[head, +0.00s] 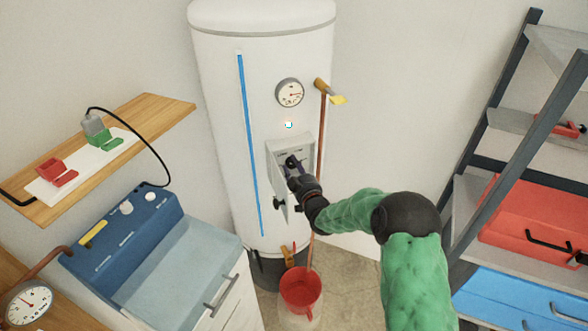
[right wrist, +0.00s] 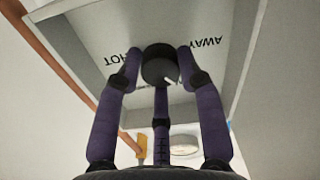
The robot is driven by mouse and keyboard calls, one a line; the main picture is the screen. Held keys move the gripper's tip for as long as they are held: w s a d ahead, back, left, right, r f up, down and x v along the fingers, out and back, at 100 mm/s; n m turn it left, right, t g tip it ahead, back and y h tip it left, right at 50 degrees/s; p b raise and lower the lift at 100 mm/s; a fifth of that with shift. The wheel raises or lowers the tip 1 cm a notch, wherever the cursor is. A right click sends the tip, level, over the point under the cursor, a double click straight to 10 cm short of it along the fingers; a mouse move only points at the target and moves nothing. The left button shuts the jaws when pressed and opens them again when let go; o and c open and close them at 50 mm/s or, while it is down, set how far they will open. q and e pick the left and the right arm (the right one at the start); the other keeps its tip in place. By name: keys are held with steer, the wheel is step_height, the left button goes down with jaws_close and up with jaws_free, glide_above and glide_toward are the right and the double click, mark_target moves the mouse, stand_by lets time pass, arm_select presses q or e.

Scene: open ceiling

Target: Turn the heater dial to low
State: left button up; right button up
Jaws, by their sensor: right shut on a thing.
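The heater (head: 225,110) is a tall white tank with a grey control box (head: 305,146) on its front. My right gripper (head: 294,166) reaches the box from the lower right and hides most of the dial in the head view. In the right wrist view, the dark round dial (right wrist: 160,62) sits between my purple fingers, which are shut on it. Its white mark points to the lower right of that view. Upside-down lettering reads AWAY (right wrist: 199,47) and HOT (right wrist: 116,57); other lettering is hidden behind the dial and fingers. My left gripper is not in view.
A gauge (head: 290,93) and copper pipe (head: 321,140) are above and right of the box. A red bucket (head: 301,288) stands below. A wooden shelf (head: 160,108) and blue-topped washer (head: 190,265) are left. Metal shelving with a red toolbox (head: 530,222) is right.

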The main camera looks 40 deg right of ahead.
steer(key=shift+f, duration=0.2)
steer(key=o, duration=1.1)
steer(key=shift+o, duration=0.2)
steer(key=shift+s, duration=0.15)
steer(key=v, duration=1.1)
steer(key=shift+s, duration=0.35)
steer(key=shift+a+r, duration=0.1)
